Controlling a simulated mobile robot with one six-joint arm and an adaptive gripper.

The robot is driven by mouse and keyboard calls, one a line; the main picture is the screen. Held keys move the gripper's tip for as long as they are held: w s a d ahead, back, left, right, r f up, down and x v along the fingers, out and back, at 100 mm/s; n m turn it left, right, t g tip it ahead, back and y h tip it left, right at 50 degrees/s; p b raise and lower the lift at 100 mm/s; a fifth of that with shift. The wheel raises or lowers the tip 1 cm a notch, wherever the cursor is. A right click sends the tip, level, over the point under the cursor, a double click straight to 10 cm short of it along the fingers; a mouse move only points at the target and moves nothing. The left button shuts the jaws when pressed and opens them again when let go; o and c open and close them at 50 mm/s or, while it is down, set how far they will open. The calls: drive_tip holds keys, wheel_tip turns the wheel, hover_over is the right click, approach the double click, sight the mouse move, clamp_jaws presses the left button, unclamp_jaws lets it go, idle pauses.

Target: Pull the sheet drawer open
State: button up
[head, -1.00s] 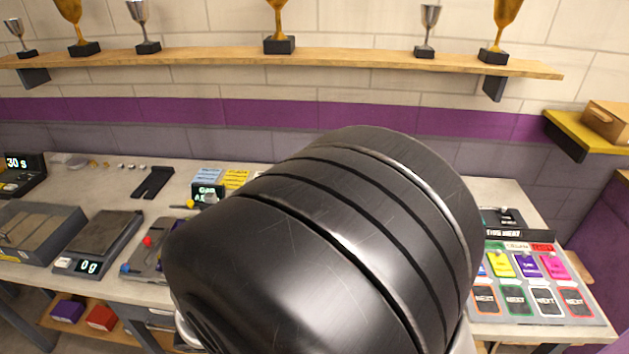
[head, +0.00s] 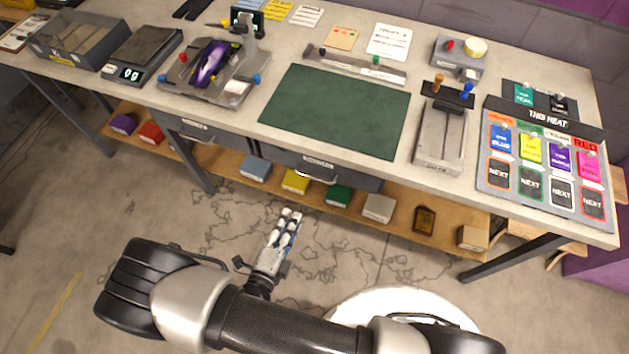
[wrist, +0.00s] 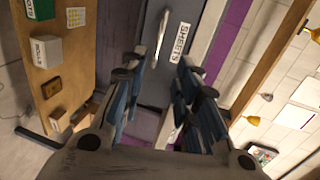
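The sheet drawer (head: 345,175) sits under the workbench's middle and looks shut. Its front shows a SHEETS label (wrist: 181,40) in the wrist view, which is turned on its side. Its bar handle (head: 317,178) runs below the label and also shows in the wrist view (wrist: 162,33). My gripper (head: 288,214) is in front of and below the drawer, pointing towards it. In the wrist view my gripper (wrist: 160,76) has its fingers apart with nothing between them. The handle lies ahead of the fingertips, apart from them.
Another drawer (head: 192,124) is to the left. A lower wooden shelf (head: 395,222) carries several small boxes, including a green one (head: 338,196) and a grey one (head: 379,208). A green mat (head: 335,110) lies on the bench above. The floor in front is clear.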

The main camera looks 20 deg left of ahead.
drive_tip(key=b+x, duration=0.3)
drive_tip(key=x, duration=1.3)
drive_tip(key=shift+b, duration=0.3)
drive_tip(key=shift+w+d, duration=0.1)
drive_tip(key=shift+d, duration=0.05)
drive_tip(key=shift+c, duration=0.5)
clamp_jaws()
